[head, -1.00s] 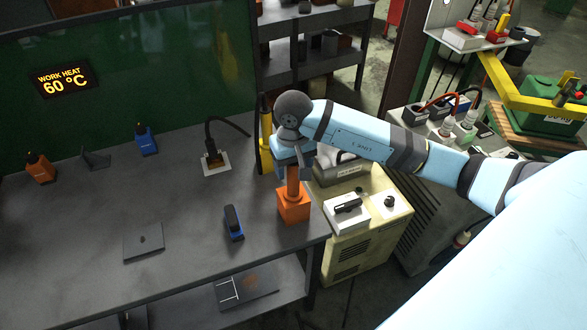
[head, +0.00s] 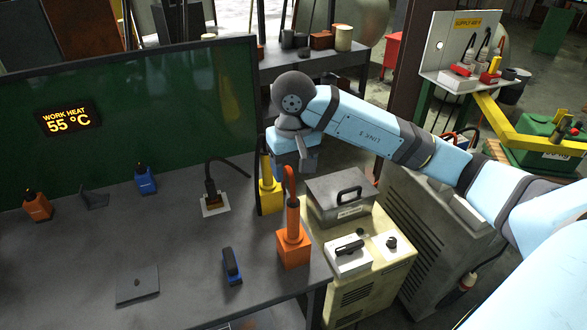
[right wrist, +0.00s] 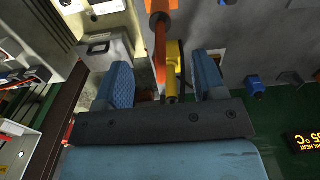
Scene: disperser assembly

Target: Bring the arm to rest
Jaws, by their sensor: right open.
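My right gripper (head: 299,163) is raised above the right end of the workbench, pointing down and empty. In the right wrist view its two blue fingers (right wrist: 163,72) are spread apart with nothing held between them. An orange tool (head: 292,213) stands upright in an orange block (head: 293,249) at the bench's right edge, just below the gripper. The orange tool also shows beyond the fingers in the right wrist view (right wrist: 160,45). My left gripper is not in view.
A yellow tool (head: 270,192) stands behind the orange one. A blue-black tool (head: 231,266), a dark plate (head: 137,284) and a black tool on a pale pad (head: 214,206) are on the bench (head: 180,250). The cabinet (head: 372,262) with a grey lidded box (head: 341,199) stands to the right.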

